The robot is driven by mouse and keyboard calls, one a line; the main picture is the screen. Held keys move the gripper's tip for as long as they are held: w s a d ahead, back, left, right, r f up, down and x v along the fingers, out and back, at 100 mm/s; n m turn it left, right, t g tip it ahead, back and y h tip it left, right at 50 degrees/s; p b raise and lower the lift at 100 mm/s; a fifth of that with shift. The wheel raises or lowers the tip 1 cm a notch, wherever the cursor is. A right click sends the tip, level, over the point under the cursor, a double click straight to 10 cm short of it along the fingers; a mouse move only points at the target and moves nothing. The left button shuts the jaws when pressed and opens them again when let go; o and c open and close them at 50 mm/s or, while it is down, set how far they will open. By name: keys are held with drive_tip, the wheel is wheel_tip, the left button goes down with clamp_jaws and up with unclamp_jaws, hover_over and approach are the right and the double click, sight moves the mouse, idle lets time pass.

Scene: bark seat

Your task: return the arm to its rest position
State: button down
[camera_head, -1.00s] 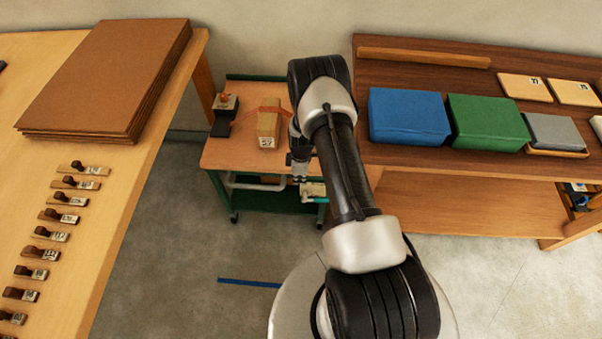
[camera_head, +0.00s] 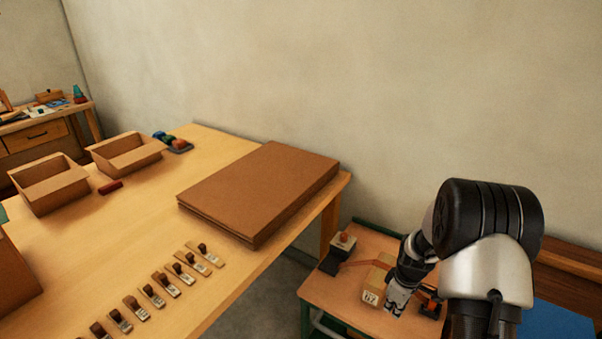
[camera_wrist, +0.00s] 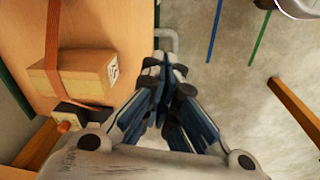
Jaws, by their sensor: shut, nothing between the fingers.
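My gripper (camera_head: 396,301) is at the end of my arm, at the right of the head view, over the small cart (camera_head: 318,290). In the wrist view my gripper (camera_wrist: 158,66) has its fingers together with nothing between them. A tan block (camera_head: 373,284) marked 67 stands on the cart, left of my gripper and apart from it. In the wrist view the block (camera_wrist: 72,78) has an orange strap (camera_wrist: 53,40) over it.
A dark stand with an orange knob (camera_head: 341,250) sits on the cart. The long wooden table (camera_head: 250,285) at left holds brown sheets (camera_head: 262,185), a row of stamps (camera_head: 153,293) and open boxes (camera_head: 125,155). A blue box (camera_head: 555,324) is at lower right.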

drive_tip(key=s+a+r+m+t, duration=0.1)
drive_tip(key=s+a+r, duration=0.2)
drive_tip(key=r, duration=0.5)
drive_tip(key=s+a+r+m, duration=0.2)
drive_tip(key=s+r, duration=0.2)
drive_tip(key=r, duration=0.4)
drive_tip(key=s+a+r+m+t, duration=0.1)
drive_tip(key=s+a+r, duration=0.2)
drive_tip(key=r, duration=0.6)
drive_tip(key=s+a+r+m, duration=0.2)
drive_tip(key=s+r, duration=0.1)
drive_tip(key=s, duration=0.6)
drive_tip(key=s+a+r+m+t, duration=0.1)
drive_tip(key=s+a+r+m, duration=0.1)
drive_tip(key=s, duration=0.8)
drive_tip(key=shift+r+m, duration=0.4)
drive_tip(key=shift+r, duration=0.35)
